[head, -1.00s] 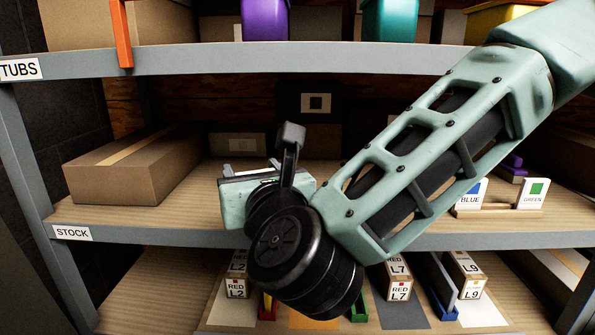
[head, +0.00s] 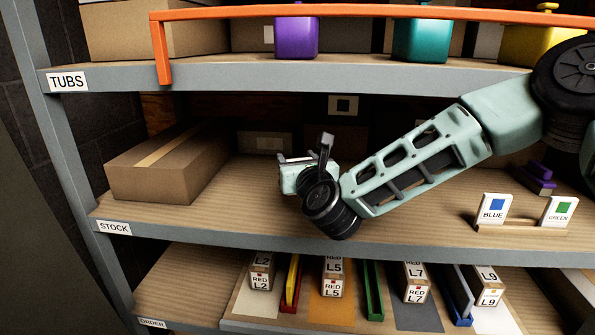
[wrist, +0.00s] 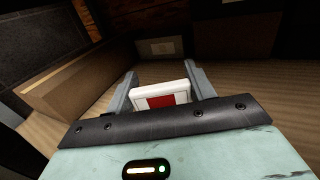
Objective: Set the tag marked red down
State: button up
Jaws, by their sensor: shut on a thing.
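The tag marked red (wrist: 161,99), a white block with a red square, stands between the two grey fingers of my gripper (wrist: 160,88) in the wrist view. My gripper is shut on it. In the head view my gripper (head: 285,160) is over the middle STOCK shelf, right of the cardboard box, pointing toward the back. There the tag is mostly hidden by my wrist. Whether it touches the shelf I cannot tell. A tag marked BLUE (head: 492,209) and a tag marked GREEN (head: 558,210) stand in a wooden holder (head: 520,229) at the right of this shelf.
A cardboard box (head: 150,178) fills the left of the STOCK shelf (head: 400,229); it shows left in the wrist view (wrist: 75,80). Purple (head: 296,38), teal (head: 421,40) and yellow (head: 530,46) tubs stand above, behind an orange bar (head: 370,12). Labelled boxes and coloured dividers fill the lower shelf.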

notch_tip(320, 180, down, 3)
jog(key=shift+f+p, duration=0.2)
jog(key=shift+p, duration=0.65)
jog(key=shift+w+f, duration=0.15)
jog(key=shift+f, duration=0.2)
jog(key=o, duration=1)
